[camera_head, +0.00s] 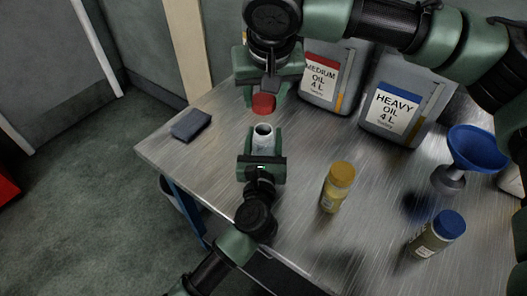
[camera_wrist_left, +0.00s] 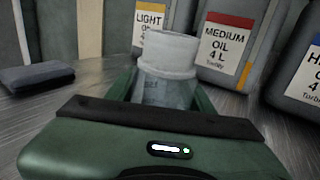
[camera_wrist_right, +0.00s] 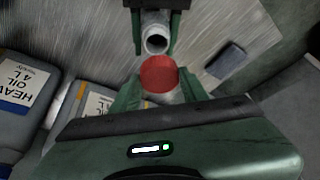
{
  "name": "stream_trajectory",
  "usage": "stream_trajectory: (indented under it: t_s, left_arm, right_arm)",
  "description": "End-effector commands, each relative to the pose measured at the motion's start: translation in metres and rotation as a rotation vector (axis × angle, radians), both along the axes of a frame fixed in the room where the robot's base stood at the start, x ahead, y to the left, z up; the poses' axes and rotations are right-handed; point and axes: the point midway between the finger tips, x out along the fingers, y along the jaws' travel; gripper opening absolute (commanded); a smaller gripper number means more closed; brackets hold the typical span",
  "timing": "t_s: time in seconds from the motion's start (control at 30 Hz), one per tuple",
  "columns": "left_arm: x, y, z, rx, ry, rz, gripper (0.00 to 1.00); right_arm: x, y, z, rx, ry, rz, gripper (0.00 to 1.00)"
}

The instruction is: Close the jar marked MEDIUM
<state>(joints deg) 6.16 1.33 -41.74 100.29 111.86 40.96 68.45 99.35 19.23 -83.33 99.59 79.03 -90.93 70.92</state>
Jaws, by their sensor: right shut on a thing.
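An uncapped jar (camera_head: 263,136) with a pale, open mouth stands between the fingers of my left gripper (camera_head: 262,143). In the left wrist view the jar (camera_wrist_left: 167,65) is upright, with a finger close against each side; its label is not readable. My right gripper (camera_head: 267,92) is shut on a red lid (camera_head: 263,104), beyond the jar in the head view. In the right wrist view the red lid (camera_wrist_right: 158,74) is between the fingers, apart from the open jar (camera_wrist_right: 156,40).
MEDIUM (camera_head: 319,80) and HEAVY (camera_head: 394,110) oil cans stand at the back; a LIGHT can (camera_wrist_left: 150,22) shows in the left wrist view. A yellow-capped jar (camera_head: 337,187), a blue-capped jar (camera_head: 436,234), a blue funnel (camera_head: 478,150) and a dark block (camera_head: 191,124) are on the metal table.

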Motion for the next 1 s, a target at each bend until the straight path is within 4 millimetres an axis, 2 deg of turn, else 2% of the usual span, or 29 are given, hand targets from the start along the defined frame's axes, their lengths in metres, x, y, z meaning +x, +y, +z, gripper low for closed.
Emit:
stream_trajectory:
  t_s: [0.03, 0.17, 0.33, 0.6, 0.7, 1.0]
  left_arm:
    - [0.000, 0.000, 0.000, 0.000, 0.000, 0.000, 0.35]
    - [0.000, 0.000, 0.000, 0.000, 0.000, 0.000, 0.00]
    - [0.000, 0.000, 0.000, 0.000, 0.000, 0.000, 0.00]
    - [0.000, 0.000, 0.000, 0.001, 0.000, 0.000, 0.00]
    - [0.000, 0.000, 0.000, 0.001, 0.000, 0.000, 0.00]
    - [0.000, 0.000, 0.000, 0.001, 0.001, 0.000, 0.00]
  right_arm:
    - [0.000, 0.000, 0.000, 0.000, 0.000, 0.000, 0.07]
    - [0.000, 0.000, 0.000, 0.000, 0.000, 0.000, 0.07]
    - [0.000, 0.000, -0.003, 0.000, 0.001, 0.000, 0.07]
    - [-0.001, 0.000, -0.041, 0.000, 0.001, 0.000, 0.07]
    - [-0.001, 0.000, -0.049, 0.001, -0.001, 0.000, 0.07]
    - [-0.001, 0.000, -0.049, 0.001, -0.004, 0.000, 0.07]
